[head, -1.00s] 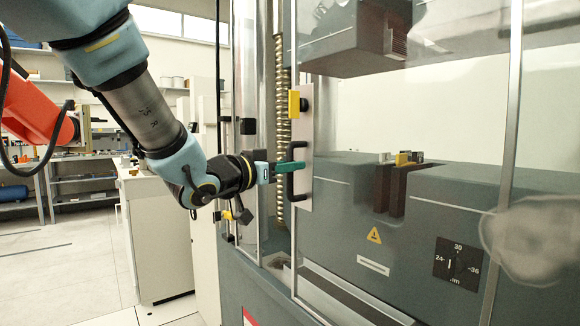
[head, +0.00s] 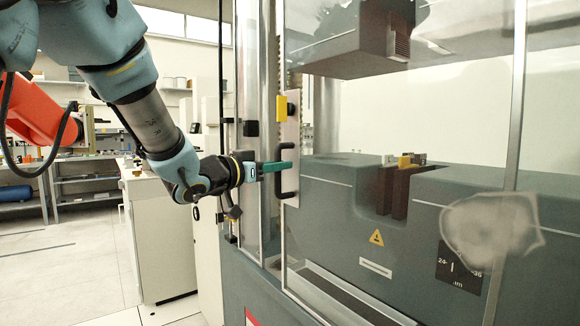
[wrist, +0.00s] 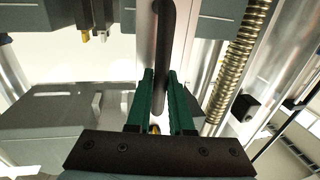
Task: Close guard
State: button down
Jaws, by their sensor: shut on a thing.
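The guard is a clear sliding panel in a metal frame (head: 516,130) on the front of the testing machine. Its black handle (head: 287,182) is a vertical bar on a pale plate at the panel's left edge; it also shows in the wrist view (wrist: 168,40). My gripper (head: 283,166) has green fingers and is shut on the handle near its upper part. In the wrist view, the green fingers (wrist: 160,85) stand on either side of the bar. A yellow block (head: 282,107) sits above the handle, close to a black block (head: 250,128) on the left post.
Behind the panel are the grey lower body with a slot (head: 392,190) and the upper crosshead (head: 360,40). A ball screw (wrist: 240,60) stands beside the guard in the wrist view. A white cabinet (head: 160,240) and an orange robot arm (head: 40,120) are at left.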

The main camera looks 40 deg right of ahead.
jog(key=w+p, duration=0.2)
jog(key=w, duration=1.1)
jog(key=shift+w+d+p, duration=0.2)
jog(key=shift+d+p, duration=0.1)
jog(key=shift+p, duration=0.05)
jog(key=shift+r, duration=0.15)
jog(key=c, duration=1.1)
grip_release()
jog(key=shift+w, duration=0.15)
jog(key=o, duration=0.3)
jog(key=s+a+b, duration=0.1)
jog(key=a+b, duration=0.2)
jog(key=a, duration=0.7)
jog(key=shift+s+a, duration=0.3)
jog(key=shift+s, duration=0.05)
